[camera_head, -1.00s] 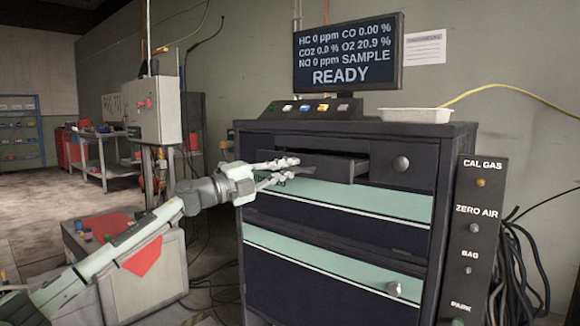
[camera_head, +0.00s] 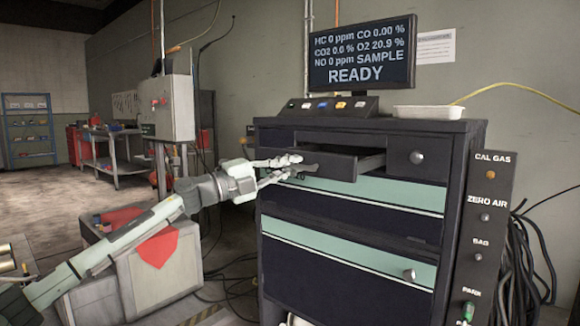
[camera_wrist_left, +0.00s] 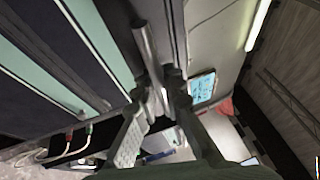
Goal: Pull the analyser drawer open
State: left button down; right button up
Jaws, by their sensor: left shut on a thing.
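The dark analyser drawer (camera_head: 335,165) is in the top row of the cabinet and stands partly open, its inside showing from above. My left gripper (camera_head: 290,168) reaches in from the left and is shut at the left part of the drawer's front. In the left wrist view, the fingers of my left gripper (camera_wrist_left: 156,92) close around a grey bar-like handle (camera_wrist_left: 147,48). The gripper hides part of the handle in the head view. A small pale part at the bottom edge of the head view may be my right gripper (camera_head: 297,320); its fingers cannot be made out.
The cabinet (camera_head: 345,215) carries a monitor (camera_head: 362,55), a button console and a white tray (camera_head: 428,112). A gas panel (camera_head: 484,225) with hanging black cables stands at right. A grey box (camera_head: 160,275) with red patches stands below my left arm.

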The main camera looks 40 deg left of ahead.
pick_arm(q)
jog(key=c, duration=1.9)
grip_release()
jog(key=shift+c, duration=0.2)
jog(key=shift+o, duration=0.3)
jog(key=v, duration=1.2)
jog(key=shift+f, duration=0.1)
